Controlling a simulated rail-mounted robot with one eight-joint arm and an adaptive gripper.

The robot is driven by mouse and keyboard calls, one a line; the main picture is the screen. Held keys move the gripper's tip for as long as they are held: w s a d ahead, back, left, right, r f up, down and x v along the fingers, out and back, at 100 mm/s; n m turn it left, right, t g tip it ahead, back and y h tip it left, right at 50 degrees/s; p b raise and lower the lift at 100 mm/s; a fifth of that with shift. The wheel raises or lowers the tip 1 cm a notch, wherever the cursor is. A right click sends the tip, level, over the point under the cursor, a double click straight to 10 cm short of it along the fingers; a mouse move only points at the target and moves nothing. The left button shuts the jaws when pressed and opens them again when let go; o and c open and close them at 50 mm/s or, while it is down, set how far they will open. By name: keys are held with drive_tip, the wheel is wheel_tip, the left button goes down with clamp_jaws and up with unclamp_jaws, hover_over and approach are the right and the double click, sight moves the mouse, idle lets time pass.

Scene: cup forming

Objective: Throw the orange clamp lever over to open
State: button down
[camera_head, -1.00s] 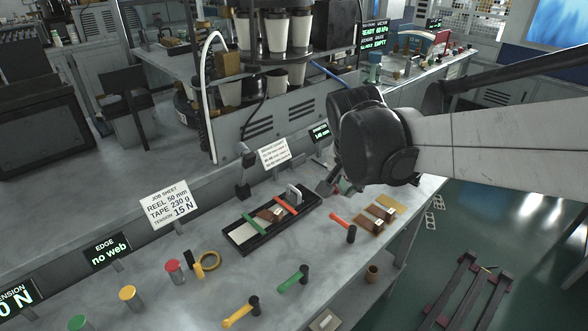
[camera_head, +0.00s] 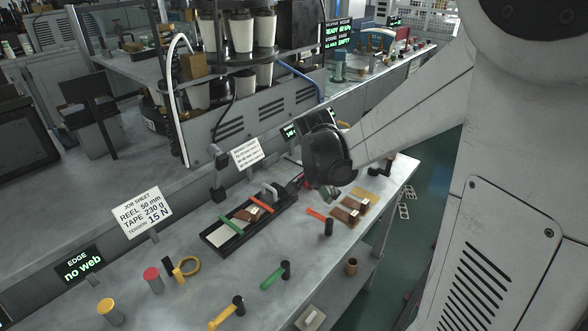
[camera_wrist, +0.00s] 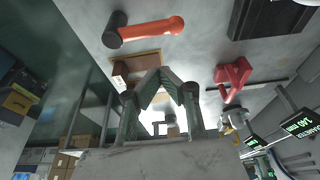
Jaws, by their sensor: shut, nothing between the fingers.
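An orange lever (camera_head: 315,214) with a black pivot post (camera_head: 329,228) stands on the bench, right of the long black tray. In the wrist view the orange lever (camera_wrist: 152,29) shows at the top, with its dark post at its left end. My gripper (camera_wrist: 160,72) has its greenish fingers angled together at the tips, with nothing between them. It is apart from the orange lever. In the head view my gripper (camera_head: 333,197) hangs beyond the lever, near the brown blocks, with its fingers partly hidden by the dark wrist.
A green lever (camera_head: 274,277) and a yellow lever (camera_head: 226,312) stand nearer. The black tray (camera_head: 219,246) lies left, with green and orange bars across it. Brown blocks (camera_head: 348,209) sit right of the lever. A red part (camera_wrist: 232,78) shows in the wrist view.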

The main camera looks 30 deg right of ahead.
drive_tip(key=x, duration=0.2)
drive_tip(key=shift+d+f, duration=0.15)
drive_tip(key=shift+f, duration=0.5)
drive_tip(key=shift+s+a+r, duration=0.15)
drive_tip(key=shift+s+a, duration=0.1)
drive_tip(key=shift+a, duration=0.35)
drive_tip(key=shift+s+a+r, duration=0.2)
drive_tip(key=shift+s+a, duration=0.05)
drive_tip(key=shift+a, duration=0.35)
drive_tip(key=shift+s+a+r, duration=0.15)
drive_tip(key=shift+s+a, duration=0.1)
drive_tip(key=shift+a, duration=0.3)
drive_tip(key=shift+a, duration=0.1)
